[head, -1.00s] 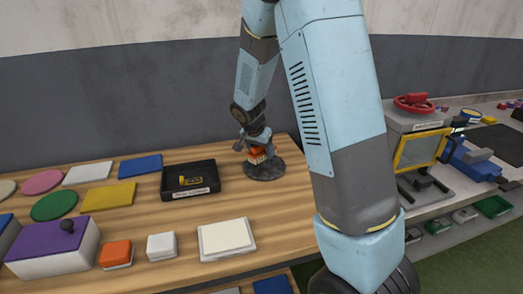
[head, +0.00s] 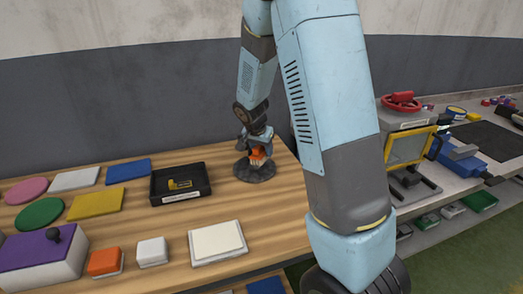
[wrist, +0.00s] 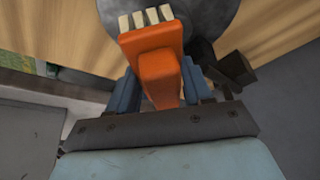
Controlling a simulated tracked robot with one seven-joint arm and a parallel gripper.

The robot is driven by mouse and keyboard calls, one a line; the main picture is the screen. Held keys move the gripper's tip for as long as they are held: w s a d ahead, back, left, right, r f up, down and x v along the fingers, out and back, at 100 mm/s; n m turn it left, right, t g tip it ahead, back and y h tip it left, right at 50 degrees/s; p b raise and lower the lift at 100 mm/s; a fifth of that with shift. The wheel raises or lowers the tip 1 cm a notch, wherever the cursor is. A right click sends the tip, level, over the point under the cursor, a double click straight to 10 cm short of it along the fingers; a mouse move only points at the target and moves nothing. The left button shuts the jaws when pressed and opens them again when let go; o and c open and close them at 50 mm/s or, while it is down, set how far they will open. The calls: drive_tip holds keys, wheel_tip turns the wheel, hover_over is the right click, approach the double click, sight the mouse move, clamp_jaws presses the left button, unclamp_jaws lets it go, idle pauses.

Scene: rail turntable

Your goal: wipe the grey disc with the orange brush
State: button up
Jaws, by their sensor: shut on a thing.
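The orange brush (wrist: 155,48) with pale bristles is held between the blue fingers of my gripper (wrist: 160,92) in the wrist view. In the head view the brush (head: 257,152) shows as a small orange block below my gripper (head: 256,140). The dark grey disc (head: 256,173) lies on the wooden table, and the brush is over it with its bristles at or very near its surface. The disc (wrist: 195,12) also shows behind the bristles in the wrist view. I cannot tell for certain whether the bristles touch it.
A black tray (head: 205,192) with a yellow item stands left of the disc. A white pad (head: 217,242), an orange block (head: 104,262) and a purple box (head: 45,262) lie nearer the front. A yellow-framed machine (head: 408,148) stands on the right bench. Bare wood lies in front of the disc.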

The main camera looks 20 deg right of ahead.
drive_tip(key=shift+r, duration=3.9)
